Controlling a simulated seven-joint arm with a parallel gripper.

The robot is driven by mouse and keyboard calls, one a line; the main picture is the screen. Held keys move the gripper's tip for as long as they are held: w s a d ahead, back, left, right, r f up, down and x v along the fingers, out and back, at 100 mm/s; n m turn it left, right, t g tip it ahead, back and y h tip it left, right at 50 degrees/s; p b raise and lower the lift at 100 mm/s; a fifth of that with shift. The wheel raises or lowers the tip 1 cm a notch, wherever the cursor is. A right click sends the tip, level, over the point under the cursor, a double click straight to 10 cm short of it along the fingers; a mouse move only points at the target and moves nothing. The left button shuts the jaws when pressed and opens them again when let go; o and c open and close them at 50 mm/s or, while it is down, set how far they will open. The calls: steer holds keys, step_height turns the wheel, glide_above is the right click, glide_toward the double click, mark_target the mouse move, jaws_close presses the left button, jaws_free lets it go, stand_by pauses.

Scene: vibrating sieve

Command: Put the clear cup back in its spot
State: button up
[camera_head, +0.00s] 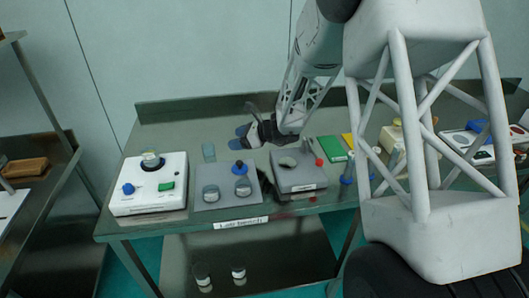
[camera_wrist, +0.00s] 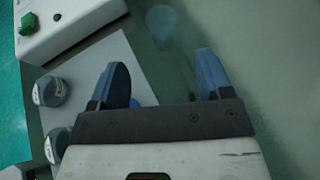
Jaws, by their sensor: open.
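A clear, bluish cup (camera_head: 208,152) stands on the metal bench, behind the grey mat and to the left of my gripper. In the wrist view the clear cup (camera_wrist: 161,20) shows faintly beyond the fingertips, near the top edge. My gripper (camera_head: 242,136) is above the back part of the bench. The cup is not between the fingers. No marked spot for the cup can be told for certain.
A white machine (camera_head: 148,200) stands left, a grey device (camera_head: 300,182) right. Green and yellow boxes (camera_head: 331,149) lie farther right. Bench behind the cup is clear.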

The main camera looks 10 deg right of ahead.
steer(key=shift+s+r, duration=0.4)
steer(key=shift+s, duration=0.05)
steer(key=s+r+n+g+h, duration=0.25)
steer(key=s+r+n, duration=0.4)
steer(key=s, duration=0.45)
steer(key=s+d+r+n+h, duration=0.3)
steer(key=s+d+n, duration=0.1)
steer(key=s, duration=0.7)
steer(key=s+d+r+n+h, duration=0.3)
steer(key=s+n, duration=0.3)
steer(key=s, duration=0.6)
steer(key=s+d+r+n+h, duration=0.4)
steer(key=s+d+n, duration=0.1)
steer(key=s, duration=0.6)
steer(key=shift+s+d+n, duration=0.25)
steer(key=shift+d+n, duration=0.1)
steer(key=shift+d, duration=0.05)
